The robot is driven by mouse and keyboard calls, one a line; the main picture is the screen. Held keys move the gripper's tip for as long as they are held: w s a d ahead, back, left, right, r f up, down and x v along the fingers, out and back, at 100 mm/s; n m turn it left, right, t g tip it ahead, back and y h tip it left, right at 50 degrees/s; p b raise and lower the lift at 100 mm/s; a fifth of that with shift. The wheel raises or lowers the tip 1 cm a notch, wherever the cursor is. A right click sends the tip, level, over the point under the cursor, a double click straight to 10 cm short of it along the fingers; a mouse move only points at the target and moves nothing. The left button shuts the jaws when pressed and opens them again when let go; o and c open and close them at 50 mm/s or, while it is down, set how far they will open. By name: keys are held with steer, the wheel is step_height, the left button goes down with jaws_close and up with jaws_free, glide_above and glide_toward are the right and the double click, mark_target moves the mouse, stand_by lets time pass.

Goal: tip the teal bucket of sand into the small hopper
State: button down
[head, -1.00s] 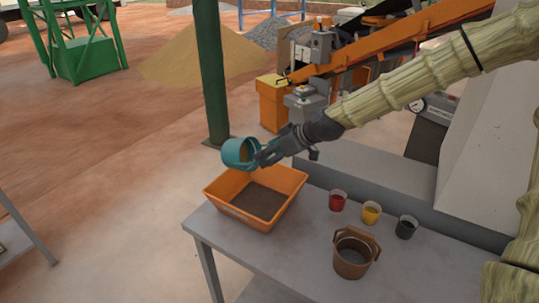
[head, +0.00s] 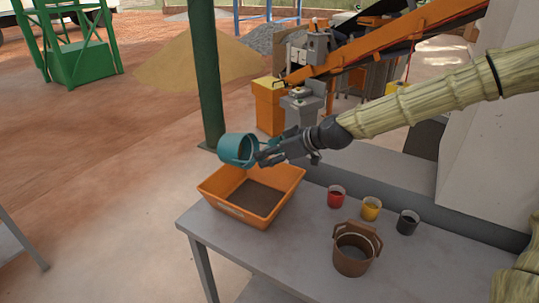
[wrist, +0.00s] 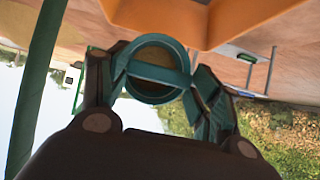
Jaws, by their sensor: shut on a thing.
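The teal bucket (head: 234,148) hangs in the air above the back of the orange hopper (head: 208,190), apart from it. My gripper (head: 266,152) is shut on the bucket at its right side. The bucket is tilted, and its full contents cannot be made out in the head view. In the wrist view the teal bucket (wrist: 160,72) sits between the fingers, with brown material showing inside its round rim. The hopper stands on the left end of the grey table and has dark brown material across its floor.
A brown handled bucket (head: 352,258) and red (head: 335,198), yellow (head: 371,209) and black (head: 407,223) cups stand on the grey table (head: 290,255) to the right. A dark green post (head: 208,80) rises behind the hopper. Orange machinery (head: 268,105) stands behind my arm.

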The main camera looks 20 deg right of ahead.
steer(key=shift+s+d+f+t+y+b, duration=0.25)
steer(key=shift+f+t+b, duration=0.2)
steer(key=shift+b, duration=1.2)
steer(key=shift+s+d+f+t+y+b, duration=0.15)
steer(key=shift+s+f+t+y+b, duration=0.3)
steer(key=shift+b, duration=1.2)
steer(key=shift+s+d+f+t+y+b, duration=0.1)
steer(key=shift+d+f+t+y+b, duration=0.35)
steer(key=shift+b, duration=1.2)
steer(key=shift+s+a+f+b, duration=0.1)
steer(key=shift+a+f+b, duration=0.15)
steer(key=shift+b, duration=0.35)
steer(key=shift+f+b, duration=0.15)
steer(key=shift+b, duration=0.2)
